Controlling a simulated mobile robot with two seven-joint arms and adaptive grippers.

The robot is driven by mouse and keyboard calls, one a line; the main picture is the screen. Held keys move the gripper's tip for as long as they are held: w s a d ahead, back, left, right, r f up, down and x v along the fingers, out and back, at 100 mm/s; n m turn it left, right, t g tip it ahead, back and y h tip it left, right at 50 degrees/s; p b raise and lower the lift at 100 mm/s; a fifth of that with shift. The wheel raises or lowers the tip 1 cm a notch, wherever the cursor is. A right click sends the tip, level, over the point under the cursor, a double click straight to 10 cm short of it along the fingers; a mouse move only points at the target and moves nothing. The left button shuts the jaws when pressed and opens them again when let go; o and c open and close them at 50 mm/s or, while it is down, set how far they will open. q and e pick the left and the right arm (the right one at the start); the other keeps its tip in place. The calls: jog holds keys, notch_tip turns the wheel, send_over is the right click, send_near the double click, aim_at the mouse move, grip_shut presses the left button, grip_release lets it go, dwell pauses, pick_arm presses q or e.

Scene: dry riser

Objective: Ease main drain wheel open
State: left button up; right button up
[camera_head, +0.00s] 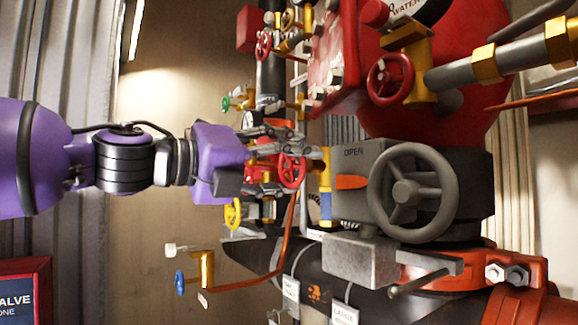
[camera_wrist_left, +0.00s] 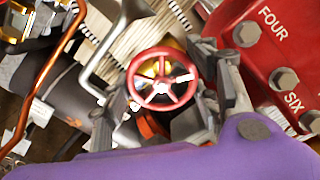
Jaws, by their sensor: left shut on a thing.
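A small red spoked handwheel (camera_head: 292,171), which I take to be the main drain wheel, is beside the valve pipework in the middle of the head view. It also shows face-on in the left wrist view (camera_wrist_left: 161,82), between the grey fingers. My left gripper (camera_head: 305,152) reaches in from the left and is shut on this red wheel, with a finger on each side of its rim. The fingers hide part of the wheel in the head view. My right gripper is not in view.
A large grey handwheel (camera_head: 410,192) on a box marked OPEN stands to the right. Another red wheel (camera_head: 390,79) is above it. Yellow (camera_head: 232,213), green (camera_head: 225,103) and blue (camera_head: 180,283) handles lie near my left arm. Copper tubing (camera_head: 287,240) runs below the gripper.

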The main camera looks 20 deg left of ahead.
pick_arm(q)
jog(key=shift+f, duration=0.15)
jog(key=o, duration=1.2)
jog(key=shift+c, duration=0.2)
jog(key=shift+s, duration=0.1)
jog(key=shift+s+a+r, duration=0.1)
jog(key=shift+a+r, duration=0.05)
jog(key=shift+r, duration=0.05)
jog(key=shift+v, duration=1)
jog(key=v, duration=0.9)
jog(key=shift+s+a, duration=0.15)
jog(key=shift+a, duration=0.05)
